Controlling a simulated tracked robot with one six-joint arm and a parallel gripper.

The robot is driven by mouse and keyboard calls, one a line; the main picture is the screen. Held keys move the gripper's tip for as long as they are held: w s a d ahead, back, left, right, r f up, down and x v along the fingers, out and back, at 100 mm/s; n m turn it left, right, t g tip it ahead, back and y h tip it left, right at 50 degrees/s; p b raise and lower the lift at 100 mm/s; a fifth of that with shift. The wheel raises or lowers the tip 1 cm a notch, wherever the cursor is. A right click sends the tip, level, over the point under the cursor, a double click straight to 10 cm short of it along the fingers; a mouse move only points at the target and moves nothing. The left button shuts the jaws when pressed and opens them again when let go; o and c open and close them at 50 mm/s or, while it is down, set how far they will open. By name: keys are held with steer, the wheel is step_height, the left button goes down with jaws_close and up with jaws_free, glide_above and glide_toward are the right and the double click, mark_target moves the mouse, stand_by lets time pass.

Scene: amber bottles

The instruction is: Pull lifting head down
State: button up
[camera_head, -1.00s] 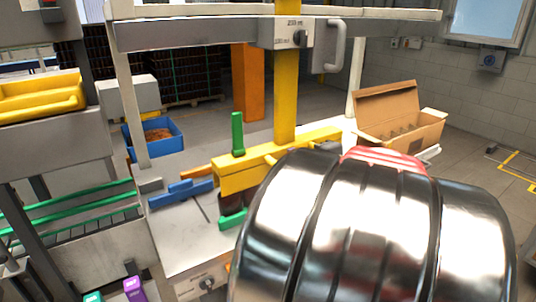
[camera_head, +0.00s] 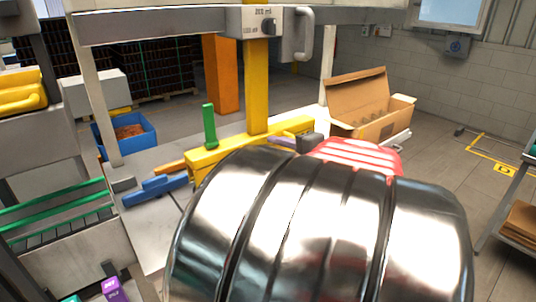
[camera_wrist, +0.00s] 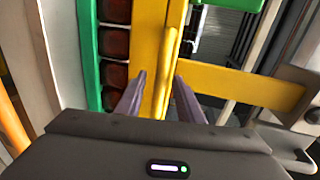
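The yellow lifting head (camera_head: 222,156) is a horizontal beam on a yellow column (camera_head: 257,90), with a green upright tab (camera_head: 209,126) on it. In the wrist view a yellow bar (camera_wrist: 166,66) runs up the middle, ahead of and between my fingertips. My gripper (camera_wrist: 158,82) has its two purple-grey fingers apart; I cannot tell whether they touch the bar. In the head view my gripper's dark body (camera_head: 309,142) is near the beam's right part, and my shiny arm hides what is below. Reddish-brown amber bottles (camera_wrist: 115,44) stand in a row beside a green strip (camera_wrist: 88,50) at left.
A grey crossbeam with a dial unit (camera_head: 262,22) and grey handle (camera_head: 299,34) spans above. Blue pieces (camera_head: 155,190) lie on the pale table (camera_head: 147,222). An open cardboard box (camera_head: 385,118) stands at right. A blue crate (camera_head: 124,136) sits on the floor behind.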

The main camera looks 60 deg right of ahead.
steer(key=v, duration=1.1)
stand_by(0.5)
